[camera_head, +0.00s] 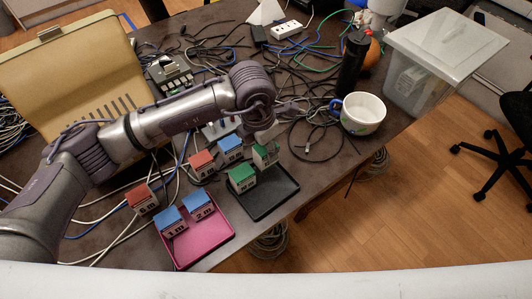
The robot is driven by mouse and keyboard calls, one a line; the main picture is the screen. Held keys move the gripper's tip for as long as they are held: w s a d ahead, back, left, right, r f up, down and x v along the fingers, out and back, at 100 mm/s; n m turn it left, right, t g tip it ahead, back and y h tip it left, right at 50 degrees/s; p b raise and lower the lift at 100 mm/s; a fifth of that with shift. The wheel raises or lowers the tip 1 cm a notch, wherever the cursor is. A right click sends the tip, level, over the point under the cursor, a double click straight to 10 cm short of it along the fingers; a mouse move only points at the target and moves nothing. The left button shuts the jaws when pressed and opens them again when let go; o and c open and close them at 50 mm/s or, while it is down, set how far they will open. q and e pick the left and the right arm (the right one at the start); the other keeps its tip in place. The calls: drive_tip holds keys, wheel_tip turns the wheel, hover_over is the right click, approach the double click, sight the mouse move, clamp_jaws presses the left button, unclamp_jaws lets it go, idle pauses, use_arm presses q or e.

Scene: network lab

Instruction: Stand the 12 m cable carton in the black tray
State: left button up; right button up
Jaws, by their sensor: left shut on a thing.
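Another green-topped carton (242,179) stands in the left part of the black tray. The labels on the green cartons are too small to read surely, so I cannot tell which is the 12 m one. My right gripper is not in view.
A pink tray (207,247) with two blue-topped cartons (171,221) is left of the black tray. Red-topped cartons (143,200) (203,164) and a blue-topped carton (231,149) stand nearby. Loose cables, a white mug (362,114) and a clear bin (414,85) are around.

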sight(266, 157)
use_arm(q)
wheel_tip(266, 157, down, 4)
drive_tip(key=shift+r+p, duration=0.1)
drive_tip(key=shift+p, duration=0.35)
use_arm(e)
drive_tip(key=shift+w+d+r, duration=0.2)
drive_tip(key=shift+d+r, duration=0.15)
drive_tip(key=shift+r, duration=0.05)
use_arm(q)
drive_tip(key=shift+f+b, duration=0.25)
drive_tip(key=shift+b, duration=0.05)
drive_tip(key=o, duration=1.2)
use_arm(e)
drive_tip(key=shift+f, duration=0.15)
